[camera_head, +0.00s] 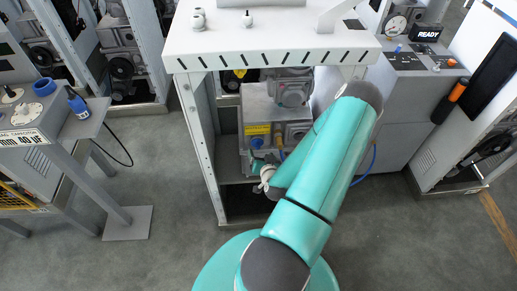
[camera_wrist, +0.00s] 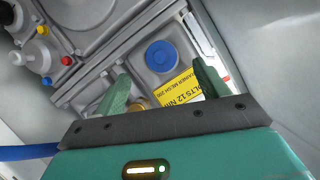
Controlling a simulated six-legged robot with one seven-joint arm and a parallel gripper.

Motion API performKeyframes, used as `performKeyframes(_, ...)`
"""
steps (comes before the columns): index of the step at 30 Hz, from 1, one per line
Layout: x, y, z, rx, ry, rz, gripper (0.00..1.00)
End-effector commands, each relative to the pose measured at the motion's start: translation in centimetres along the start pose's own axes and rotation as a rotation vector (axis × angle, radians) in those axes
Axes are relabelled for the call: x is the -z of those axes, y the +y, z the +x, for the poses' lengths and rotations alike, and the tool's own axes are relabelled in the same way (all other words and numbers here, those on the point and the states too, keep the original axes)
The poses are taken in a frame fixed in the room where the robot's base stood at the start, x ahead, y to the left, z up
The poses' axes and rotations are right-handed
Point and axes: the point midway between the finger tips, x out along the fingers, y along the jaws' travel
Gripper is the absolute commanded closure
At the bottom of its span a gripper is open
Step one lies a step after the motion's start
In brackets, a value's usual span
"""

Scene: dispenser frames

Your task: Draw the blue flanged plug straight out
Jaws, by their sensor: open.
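The blue flanged plug (camera_wrist: 161,56) is a round blue disc with a raised centre, seated in the grey housing (camera_wrist: 140,35). In the wrist view it lies beyond my gripper (camera_wrist: 160,76), roughly between the two green fingertips in the picture. The fingers are spread apart with nothing between them. In the head view my gripper (camera_head: 260,166) is at the front of the housing inside the white frame, just below a small blue spot (camera_head: 257,143) that looks like the plug.
A yellow label (camera_wrist: 183,91) sits beside the plug. Red, yellow and white knobs (camera_wrist: 44,54) stand at left. The white frame's post (camera_head: 199,145) and top (camera_head: 270,40) enclose the housing. A blue hose (camera_wrist: 28,152) runs near my gripper.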

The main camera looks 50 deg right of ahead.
Motion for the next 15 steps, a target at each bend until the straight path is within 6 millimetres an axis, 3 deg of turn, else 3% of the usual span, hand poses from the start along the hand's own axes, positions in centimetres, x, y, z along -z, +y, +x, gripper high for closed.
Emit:
performKeyframes(7,0.0,0.0,4.3,0.001,0.001,0.002,0.27)
performKeyframes(15,0.0,0.0,6.2,0.0,0.0,0.001,0.27)
